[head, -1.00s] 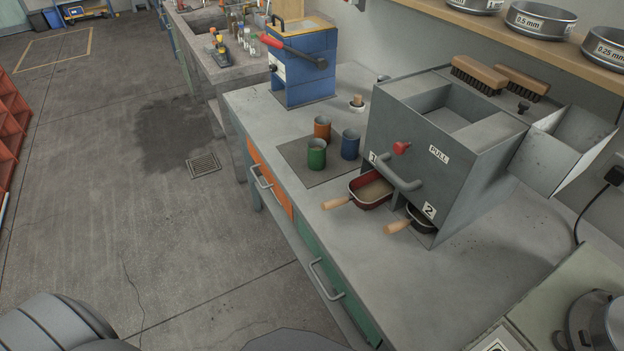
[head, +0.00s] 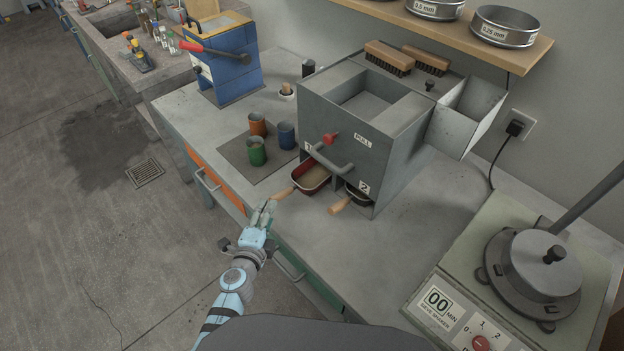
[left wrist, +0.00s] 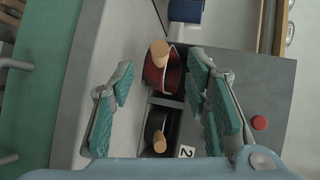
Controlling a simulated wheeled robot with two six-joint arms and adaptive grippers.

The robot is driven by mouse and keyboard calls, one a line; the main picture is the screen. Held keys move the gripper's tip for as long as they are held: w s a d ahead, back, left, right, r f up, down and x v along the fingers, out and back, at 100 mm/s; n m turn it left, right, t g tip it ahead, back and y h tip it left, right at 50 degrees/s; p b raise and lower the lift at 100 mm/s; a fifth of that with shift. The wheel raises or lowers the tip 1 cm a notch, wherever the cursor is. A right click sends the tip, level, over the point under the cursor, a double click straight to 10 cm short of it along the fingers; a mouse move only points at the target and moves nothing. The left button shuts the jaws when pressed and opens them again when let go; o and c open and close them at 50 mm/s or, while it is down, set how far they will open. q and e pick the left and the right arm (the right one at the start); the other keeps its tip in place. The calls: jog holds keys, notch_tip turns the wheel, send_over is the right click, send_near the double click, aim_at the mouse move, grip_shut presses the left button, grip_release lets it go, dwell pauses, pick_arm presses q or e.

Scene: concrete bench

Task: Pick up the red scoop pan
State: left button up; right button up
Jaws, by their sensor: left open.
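The red scoop pan (head: 312,178) sits in the slot marked 1 at the foot of the grey splitter box, its wooden handle (head: 279,193) sticking out toward the bench front. My left gripper (head: 266,208) is close to the handle's end. In the left wrist view the left gripper (left wrist: 160,100) is open, with teal pads on both sides. The red pan (left wrist: 170,75) and its round handle end (left wrist: 160,50) show between and beyond the fingers. I see no contact with the handle. The right gripper is not in view.
A black pan with a wooden handle (head: 340,206) sits in slot 2 beside it. Orange, green (head: 257,152) and blue cups stand on a dark mat to the left. A sieve shaker (head: 540,270) stands at the right. The bench front is clear.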

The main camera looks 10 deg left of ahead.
pick_arm(q)
jog(key=b+x, duration=0.2)
jog(key=x, duration=0.3)
jog(key=shift+w+d+f, duration=0.15)
jog(key=shift+w+f, duration=0.05)
jog(key=shift+f, duration=0.05)
jog(key=shift+w, duration=0.2)
jog(key=shift+r, duration=0.1)
jog(key=shift+c, duration=0.4)
jog(key=shift+r, duration=0.1)
grip_shut()
